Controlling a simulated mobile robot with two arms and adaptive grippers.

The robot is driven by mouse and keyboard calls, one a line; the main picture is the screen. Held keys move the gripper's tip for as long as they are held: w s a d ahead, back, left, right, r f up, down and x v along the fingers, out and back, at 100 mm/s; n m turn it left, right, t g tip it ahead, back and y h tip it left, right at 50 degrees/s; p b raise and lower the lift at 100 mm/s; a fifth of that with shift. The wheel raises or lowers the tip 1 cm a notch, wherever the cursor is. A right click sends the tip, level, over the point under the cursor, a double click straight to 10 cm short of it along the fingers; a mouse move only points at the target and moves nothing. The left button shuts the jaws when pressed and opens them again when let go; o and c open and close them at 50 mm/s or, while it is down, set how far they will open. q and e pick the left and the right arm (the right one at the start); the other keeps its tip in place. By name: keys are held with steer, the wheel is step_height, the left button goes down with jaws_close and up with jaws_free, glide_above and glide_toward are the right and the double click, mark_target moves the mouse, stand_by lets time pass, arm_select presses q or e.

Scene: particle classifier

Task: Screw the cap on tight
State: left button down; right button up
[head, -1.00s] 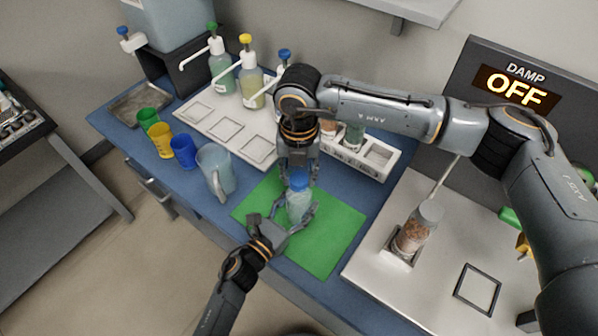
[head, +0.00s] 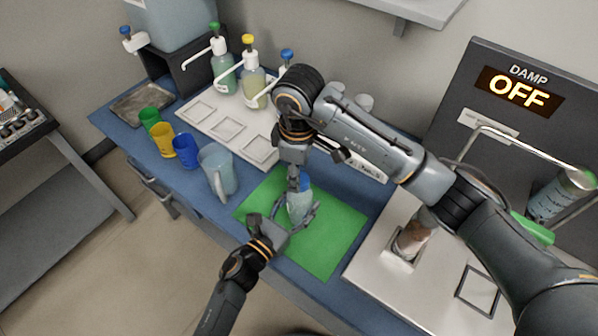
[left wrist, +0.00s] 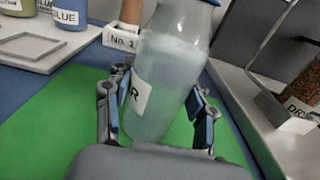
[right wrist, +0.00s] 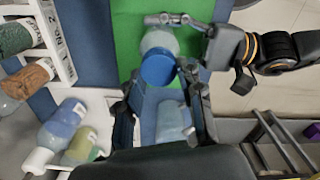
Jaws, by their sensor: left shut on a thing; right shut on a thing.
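A clear bottle (head: 299,209) with pale contents stands over the green mat (head: 330,235), its blue cap (head: 306,182) on top. My left gripper (head: 296,218) is shut around the bottle's body from the near side. In the left wrist view the two fingers (left wrist: 158,115) flank the bottle (left wrist: 165,75), with part of a label showing. My right gripper (head: 298,183) is at the cap from above, shut on it and partly hiding it. The right wrist view shows the cap's round blue top (right wrist: 158,68) between the fingers. The thread is hidden.
A pale blue jug (head: 218,172) stands left of the mat, beside blue, yellow and green cups (head: 162,140). At right a jar (head: 410,240) sits on a metal platform, below a DAMP OFF panel (head: 518,90). The mat's right part is clear.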

arm_select(q)
steer(key=shift+s+d, duration=0.1)
arm_select(e)
steer(key=shift+d+m, duration=0.2)
steer(key=shift+m, duration=0.2)
steer(key=shift+f, duration=0.1)
steer(key=o, duration=0.7)
steer(key=shift+d, duration=0.1)
steer(key=shift+c, duration=0.6)
